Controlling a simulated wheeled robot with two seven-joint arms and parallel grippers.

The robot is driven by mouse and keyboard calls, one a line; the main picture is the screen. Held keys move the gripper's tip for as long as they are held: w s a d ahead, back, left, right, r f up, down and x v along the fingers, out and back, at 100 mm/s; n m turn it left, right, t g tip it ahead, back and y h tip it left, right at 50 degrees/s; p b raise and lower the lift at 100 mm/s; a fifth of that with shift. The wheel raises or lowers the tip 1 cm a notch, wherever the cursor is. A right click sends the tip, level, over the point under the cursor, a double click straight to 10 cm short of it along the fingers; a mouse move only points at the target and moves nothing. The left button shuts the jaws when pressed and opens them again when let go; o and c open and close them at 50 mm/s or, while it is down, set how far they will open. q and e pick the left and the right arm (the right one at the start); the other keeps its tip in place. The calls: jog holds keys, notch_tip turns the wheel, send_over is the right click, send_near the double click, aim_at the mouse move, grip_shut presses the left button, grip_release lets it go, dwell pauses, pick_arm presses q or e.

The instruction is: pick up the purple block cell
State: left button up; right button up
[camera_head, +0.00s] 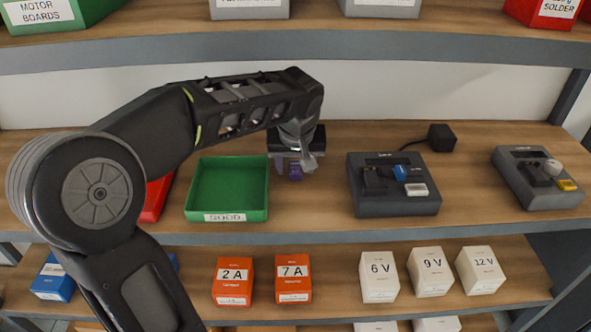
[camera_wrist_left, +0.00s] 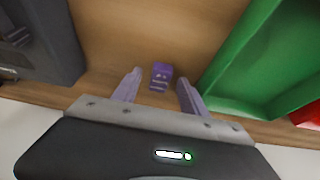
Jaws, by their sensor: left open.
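The purple block cell (camera_head: 295,170) stands on the middle wooden shelf, just right of the green tray. In the left wrist view the purple block cell (camera_wrist_left: 161,76) shows beyond and between the two open fingers, with wood visible around it. My left gripper (camera_head: 297,160) is above the cell in the head view and partly hides it. In the left wrist view my left gripper (camera_wrist_left: 158,88) is open, with nothing visibly clamped in it. I cannot tell how far the fingertips are from the cell. My right gripper is not in view.
The green tray (camera_head: 228,216) is close on the left of the cell, with a red bin (camera_head: 158,196) beyond it. A dark grey device (camera_head: 395,208) stands to the right, with bare shelf (camera_head: 322,196) between. Another shelf edge (camera_head: 400,46) runs above.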

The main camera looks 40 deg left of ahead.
pick_arm(q)
grip_shut()
dwell(0.6)
